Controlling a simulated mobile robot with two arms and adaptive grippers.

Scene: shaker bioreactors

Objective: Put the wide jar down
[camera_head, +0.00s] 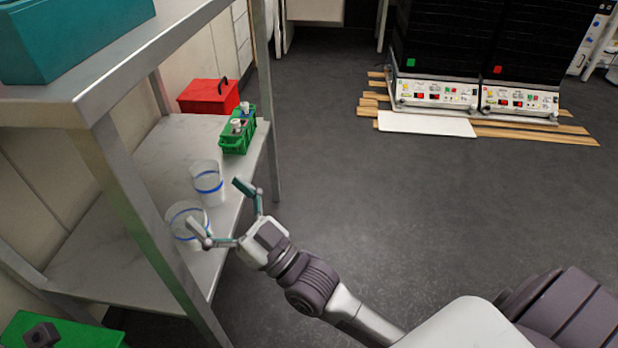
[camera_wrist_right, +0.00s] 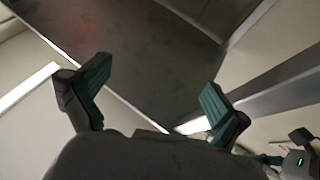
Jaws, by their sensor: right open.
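The wide jar (camera_head: 180,213), clear with a blue band, stands on the lower shelf (camera_head: 125,212) near its front edge. A narrower clear jar (camera_head: 208,179) with blue bands stands just behind it. My right gripper (camera_head: 217,208) is open at the shelf's front edge, to the right of the jars. One of its fingers overlaps the wide jar in the head view; I cannot tell whether they touch. In the right wrist view the gripper (camera_wrist_right: 158,80) has its fingers spread with no jar between them.
A green rack (camera_head: 237,138) with bottles and a red box (camera_head: 209,96) sit farther back on the shelf. A metal post (camera_head: 150,225) rises at the front, and a teal box (camera_head: 75,35) is on the upper shelf. The floor (camera_head: 400,215) to the right is clear.

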